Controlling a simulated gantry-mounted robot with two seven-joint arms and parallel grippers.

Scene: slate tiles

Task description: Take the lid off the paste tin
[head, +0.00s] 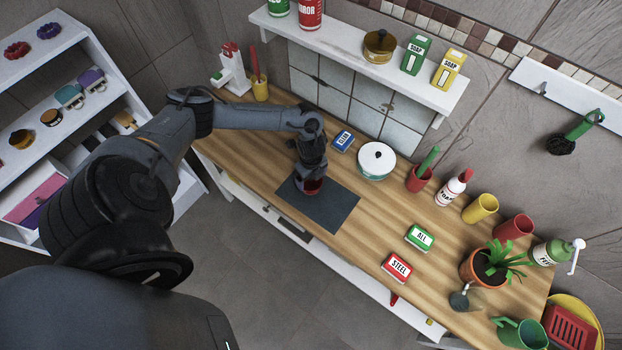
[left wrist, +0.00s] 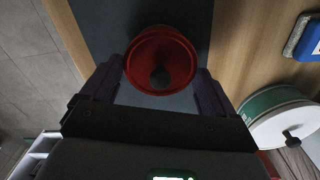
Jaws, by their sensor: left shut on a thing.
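My left gripper (head: 311,180) reaches down over the dark mat (head: 335,208). It is shut on a red round vessel (head: 313,188), with one finger on each side. In the left wrist view the red vessel (left wrist: 160,47) has a wide rim and a dark patch in its middle; I cannot tell whether that is a knob or its inside. A green round tin (head: 371,175) with a white lid (head: 377,156) and black knob stands on the counter, right of the gripper and apart from it. No label reading paste shows. My right gripper is not in view.
A blue box (head: 343,140) lies between the mat and the wall. Right of the mat are a red cup (head: 419,179), a bottle (head: 455,187), a green box (head: 419,237) and a red box (head: 397,267). A shelf (head: 350,50) overhangs the back. The counter between is clear.

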